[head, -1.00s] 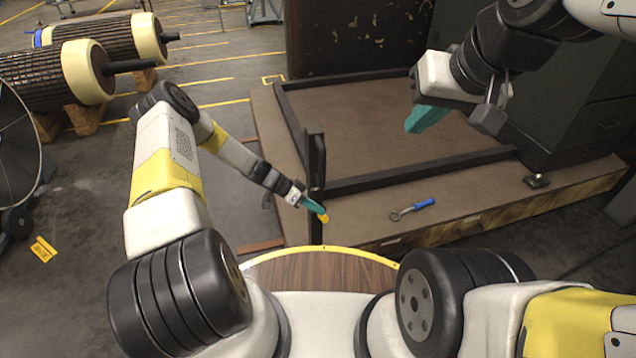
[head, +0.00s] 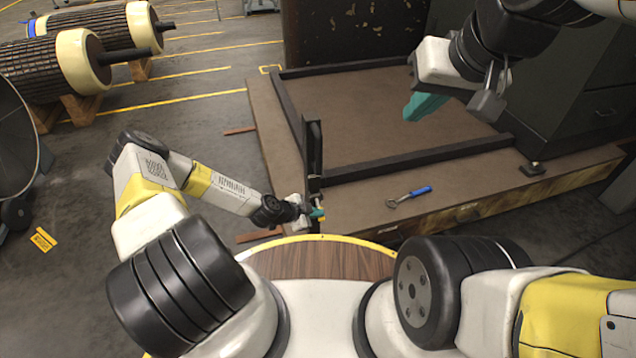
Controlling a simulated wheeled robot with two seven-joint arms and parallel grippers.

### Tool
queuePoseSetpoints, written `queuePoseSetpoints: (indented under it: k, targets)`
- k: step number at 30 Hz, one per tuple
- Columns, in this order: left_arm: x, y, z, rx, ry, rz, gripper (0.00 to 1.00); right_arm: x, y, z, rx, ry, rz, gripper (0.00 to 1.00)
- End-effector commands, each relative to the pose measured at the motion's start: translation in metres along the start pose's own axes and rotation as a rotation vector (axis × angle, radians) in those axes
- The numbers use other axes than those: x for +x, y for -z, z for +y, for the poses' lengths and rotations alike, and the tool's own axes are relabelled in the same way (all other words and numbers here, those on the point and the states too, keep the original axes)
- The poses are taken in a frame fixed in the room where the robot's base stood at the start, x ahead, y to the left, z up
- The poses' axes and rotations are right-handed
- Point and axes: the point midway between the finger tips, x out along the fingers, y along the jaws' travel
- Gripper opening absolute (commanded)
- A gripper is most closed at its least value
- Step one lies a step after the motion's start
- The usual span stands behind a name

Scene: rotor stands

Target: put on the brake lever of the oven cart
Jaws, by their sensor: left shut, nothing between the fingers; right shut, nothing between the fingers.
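The oven cart seems to be the low brown platform (head: 400,130) with a dark frame and a black upright post (head: 313,150) at its near left corner. A small yellow tip (head: 322,218), possibly the brake lever's end, shows low beside this post. My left gripper (head: 317,213) is shut at the post's foot, its teal fingers close to the yellow tip. They hide most of the lever, and I cannot tell whether they touch it or how it is set. My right gripper (head: 422,108) is shut and empty above the platform.
A blue-handled wrench (head: 410,196) lies on the platform's near edge. A dark cabinet (head: 590,110) stands at the right. Rotors (head: 70,68) rest on wooden stands at the upper left. The floor left of the platform is mostly clear.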

Motion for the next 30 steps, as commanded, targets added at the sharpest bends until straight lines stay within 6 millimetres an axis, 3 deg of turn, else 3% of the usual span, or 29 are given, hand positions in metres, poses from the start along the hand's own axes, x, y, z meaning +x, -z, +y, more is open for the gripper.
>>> queuePoseSetpoints:
  k: [30]
  targets:
    - [0.0059, -0.0072, 0.0014, -0.006, -0.007, -0.005, 0.00, 0.0000, 0.0000, 0.0000, 0.000, 0.000, 0.000, 0.00]
